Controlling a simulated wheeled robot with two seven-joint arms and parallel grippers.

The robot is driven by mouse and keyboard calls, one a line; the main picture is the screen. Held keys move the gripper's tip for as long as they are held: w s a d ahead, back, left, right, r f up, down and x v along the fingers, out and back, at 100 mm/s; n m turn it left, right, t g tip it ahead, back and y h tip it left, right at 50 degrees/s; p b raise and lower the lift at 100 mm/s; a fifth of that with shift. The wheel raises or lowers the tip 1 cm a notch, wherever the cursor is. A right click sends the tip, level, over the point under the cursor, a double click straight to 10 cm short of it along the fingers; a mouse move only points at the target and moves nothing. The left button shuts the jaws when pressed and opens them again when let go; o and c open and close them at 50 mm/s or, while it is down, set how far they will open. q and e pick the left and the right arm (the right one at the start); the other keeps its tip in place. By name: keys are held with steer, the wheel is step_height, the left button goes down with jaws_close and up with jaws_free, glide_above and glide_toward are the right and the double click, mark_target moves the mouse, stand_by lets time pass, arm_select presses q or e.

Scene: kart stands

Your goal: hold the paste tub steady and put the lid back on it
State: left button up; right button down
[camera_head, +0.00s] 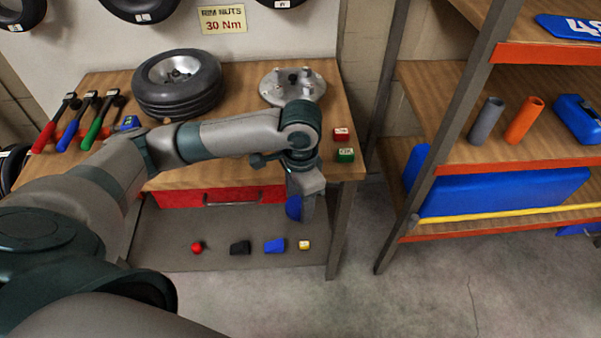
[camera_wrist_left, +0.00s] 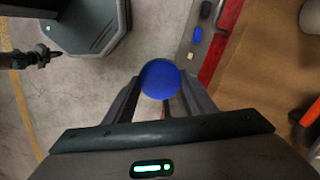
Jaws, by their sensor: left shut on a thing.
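My left gripper (camera_head: 306,215) hangs in front of the bench's right part, pointing down. It is shut on a blue round thing (camera_head: 294,208). In the left wrist view the same blue round thing (camera_wrist_left: 160,78) shows as a plain disc between the fingers. I cannot tell whether it is the paste tub, its lid or both together. No separate tub or lid is clear elsewhere. A dark jointed part at the left edge of the left wrist view may be my right gripper (camera_wrist_left: 50,58); its jaws are too small to read.
The workbench (camera_head: 240,168) carries a tyre (camera_head: 178,84), a metal hub plate (camera_head: 292,86), handled tools (camera_head: 88,120), a red box (camera_head: 341,134) and a green box (camera_head: 344,155). The lower shelf (camera_head: 175,240) holds small items. A rack (camera_head: 480,150) stands right; floor between is clear.

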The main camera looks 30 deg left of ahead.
arm_select(q)
steer(key=s+d+f+n, duration=0.2)
steer(key=s+f+n, duration=0.2)
steer(key=n, duration=0.3)
steer(key=shift+s+f, duration=0.3)
steer(key=shift+s, duration=0.25)
